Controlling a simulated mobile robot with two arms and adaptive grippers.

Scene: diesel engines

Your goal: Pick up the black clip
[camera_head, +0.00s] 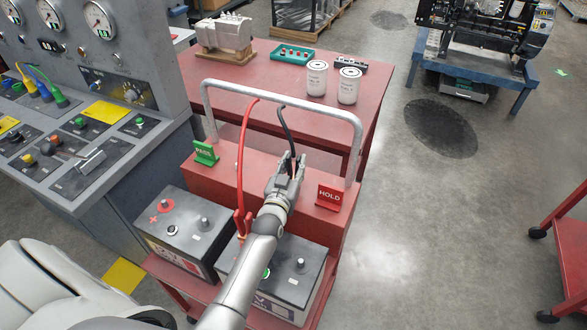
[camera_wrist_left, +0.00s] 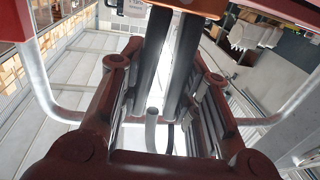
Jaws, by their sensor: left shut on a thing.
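The black clip (camera_head: 291,159) hangs on a black cable (camera_head: 285,124) from the cart's grey rail. My left gripper (camera_head: 289,168) is shut on it, above the red cart top. In the left wrist view, the dark arms of the black clip (camera_wrist_left: 182,62) stand between the two fingers of my left gripper (camera_wrist_left: 164,72). The gripper hides much of the clip in the head view. A red clip (camera_head: 241,224) on a red cable (camera_head: 245,150) hangs at the left of my arm, close to the batteries. My right gripper is not in view.
Two batteries (camera_head: 197,235) sit on the cart's lower shelf, one partly behind my arm. A green sign (camera_head: 205,153) and a red HOLD sign (camera_head: 329,197) flank the gripper. The grey rail (camera_head: 280,88) arches behind it. A red table (camera_head: 250,100) holds two white filters (camera_head: 316,78).

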